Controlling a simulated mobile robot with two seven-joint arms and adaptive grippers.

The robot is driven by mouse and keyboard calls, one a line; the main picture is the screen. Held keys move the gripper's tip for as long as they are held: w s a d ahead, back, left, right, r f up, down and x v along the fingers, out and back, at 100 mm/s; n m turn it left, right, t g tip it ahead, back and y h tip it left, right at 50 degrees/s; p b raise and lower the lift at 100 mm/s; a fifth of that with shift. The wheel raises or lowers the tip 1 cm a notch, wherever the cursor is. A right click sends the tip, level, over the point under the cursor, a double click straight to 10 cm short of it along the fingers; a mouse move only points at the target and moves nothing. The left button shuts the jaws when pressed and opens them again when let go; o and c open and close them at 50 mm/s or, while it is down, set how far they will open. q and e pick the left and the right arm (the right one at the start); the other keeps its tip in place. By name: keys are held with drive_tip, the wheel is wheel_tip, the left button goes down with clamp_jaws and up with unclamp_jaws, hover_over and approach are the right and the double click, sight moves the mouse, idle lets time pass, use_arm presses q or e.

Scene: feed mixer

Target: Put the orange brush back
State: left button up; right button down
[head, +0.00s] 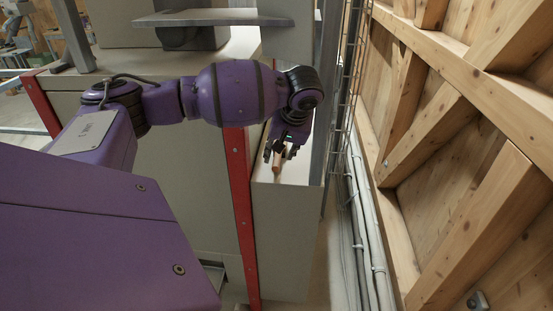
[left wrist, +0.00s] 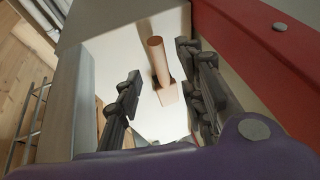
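The orange brush (head: 277,161) shows as a small orange piece just at the fingertips in the head view. In the left wrist view, its round orange-brown handle (left wrist: 157,58) ends in a wider, paler block. My left gripper (head: 280,152) is open, fingers pointing down, over the top of a narrow grey cabinet (head: 285,225). In the left wrist view, the brush lies in the gap between the two dark fingers (left wrist: 158,88), with visible space on both sides. I cannot tell whether it rests on the pale surface behind it. My right gripper is not in view.
A red upright post (head: 241,215) stands close to the left of the narrow cabinet. A grey post and wire ladder tray (head: 343,105) stand to its right, before a timber-framed wall (head: 450,110). A grey shelf (head: 212,18) hangs above my arm.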

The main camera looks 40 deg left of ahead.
use_arm(q)
drive_tip(key=shift+v, duration=2.4)
